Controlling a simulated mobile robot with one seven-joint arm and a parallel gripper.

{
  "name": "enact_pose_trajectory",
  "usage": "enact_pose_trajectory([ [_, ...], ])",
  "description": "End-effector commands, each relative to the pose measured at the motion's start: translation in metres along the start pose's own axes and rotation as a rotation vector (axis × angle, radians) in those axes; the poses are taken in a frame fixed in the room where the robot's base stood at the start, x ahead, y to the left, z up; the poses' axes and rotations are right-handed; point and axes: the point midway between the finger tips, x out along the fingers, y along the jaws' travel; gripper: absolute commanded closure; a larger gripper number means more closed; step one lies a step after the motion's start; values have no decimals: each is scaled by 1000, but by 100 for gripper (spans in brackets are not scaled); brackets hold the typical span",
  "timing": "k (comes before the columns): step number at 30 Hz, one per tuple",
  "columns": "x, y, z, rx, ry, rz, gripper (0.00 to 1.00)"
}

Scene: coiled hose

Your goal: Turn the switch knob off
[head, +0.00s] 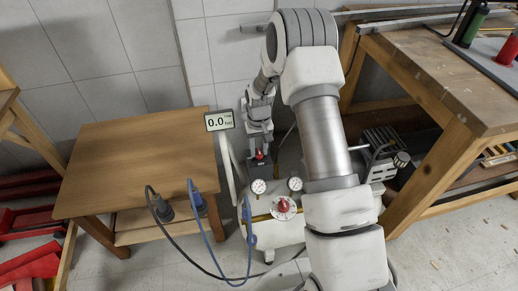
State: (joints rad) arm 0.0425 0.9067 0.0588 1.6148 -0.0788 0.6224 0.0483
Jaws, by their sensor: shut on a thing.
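The switch knob (260,154) is a small red knob on top of a dark box (261,170) on the compressor. My gripper (260,150) reaches down over the box from above and is shut on this knob. The fingers and the wrist hide part of the knob, and its exact turn angle is too small to tell. The white compressor (278,235) stands on the floor in the head view, partly hidden by my arm. A small display (219,121) beside my gripper reads 0.0.
Two round gauges (258,187) and a second red knob on a round dial (284,206) sit on the compressor's front. A blue hose (211,245) and a black hose run to a wooden table (135,165) at left. A workbench (440,85) stands close at right.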

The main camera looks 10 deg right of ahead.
Motion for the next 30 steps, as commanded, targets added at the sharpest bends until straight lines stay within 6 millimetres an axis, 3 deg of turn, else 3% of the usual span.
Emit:
enact_pose_trajectory([
  [12,0,0,0,-7,1,0,100],
  [13,0,0,0,-7,1,0,57],
  [17,0,0,0,-7,1,0,34],
  [26,-1,0,0,-6,0,0,32],
  [30,-12,0,-1,-6,2,1,32],
])
